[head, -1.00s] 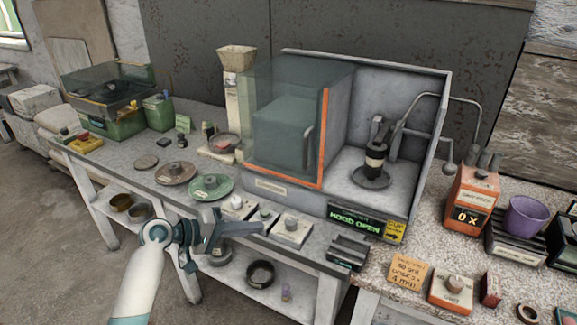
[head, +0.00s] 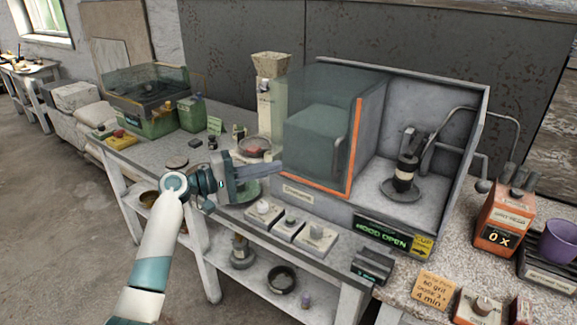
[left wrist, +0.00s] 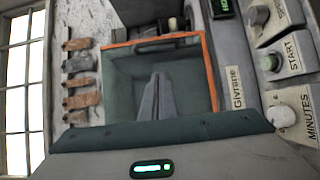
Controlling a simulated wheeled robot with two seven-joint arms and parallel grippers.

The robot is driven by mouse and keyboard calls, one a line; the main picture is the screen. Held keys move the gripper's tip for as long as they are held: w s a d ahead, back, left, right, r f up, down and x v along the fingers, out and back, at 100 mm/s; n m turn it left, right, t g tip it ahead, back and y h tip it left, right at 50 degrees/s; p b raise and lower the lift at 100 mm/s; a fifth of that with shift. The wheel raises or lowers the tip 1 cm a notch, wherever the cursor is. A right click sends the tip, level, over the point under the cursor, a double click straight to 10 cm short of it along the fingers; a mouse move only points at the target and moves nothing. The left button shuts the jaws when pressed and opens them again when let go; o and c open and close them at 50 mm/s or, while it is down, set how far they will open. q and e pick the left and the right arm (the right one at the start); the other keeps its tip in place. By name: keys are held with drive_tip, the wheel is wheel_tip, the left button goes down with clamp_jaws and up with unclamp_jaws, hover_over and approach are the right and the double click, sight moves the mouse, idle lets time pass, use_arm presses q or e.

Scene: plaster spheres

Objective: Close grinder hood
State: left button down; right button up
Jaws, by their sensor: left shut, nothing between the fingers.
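The grinder hood (head: 317,138) is a see-through greenish cover with an orange front edge (head: 354,150). It sits over the left part of the grey grinder housing. The right part stands uncovered, showing a dark spindle on a round plate (head: 404,186). A display (head: 383,234) reads HOOD OPEN. My left gripper (head: 277,168) is shut and empty, its fingertips pointing right near the hood's left side. In the left wrist view, the shut fingers (left wrist: 159,80) lie in front of the hood's clear panel, framed in orange (left wrist: 207,62). Contact cannot be told. My right gripper is out of view.
White knob blocks (head: 290,224) stand on the bench below the hood's front. An orange box (head: 503,222) and a purple cup (head: 559,241) are at the right. A green machine (head: 148,100) stands at the back left. The floor at left is clear.

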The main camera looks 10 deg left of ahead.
use_arm(q)
drive_tip(key=s+d+p+x, duration=0.1)
drive_tip(key=p+x, duration=0.5)
drive_tip(key=x, duration=0.6)
drive_tip(key=shift+s+d, duration=0.5)
drive_tip(key=shift+d, duration=0.05)
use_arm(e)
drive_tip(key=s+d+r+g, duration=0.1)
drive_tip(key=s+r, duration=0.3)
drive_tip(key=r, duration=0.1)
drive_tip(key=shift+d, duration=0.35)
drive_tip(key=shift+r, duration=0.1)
use_arm(q)
drive_tip(key=shift+d, duration=0.1)
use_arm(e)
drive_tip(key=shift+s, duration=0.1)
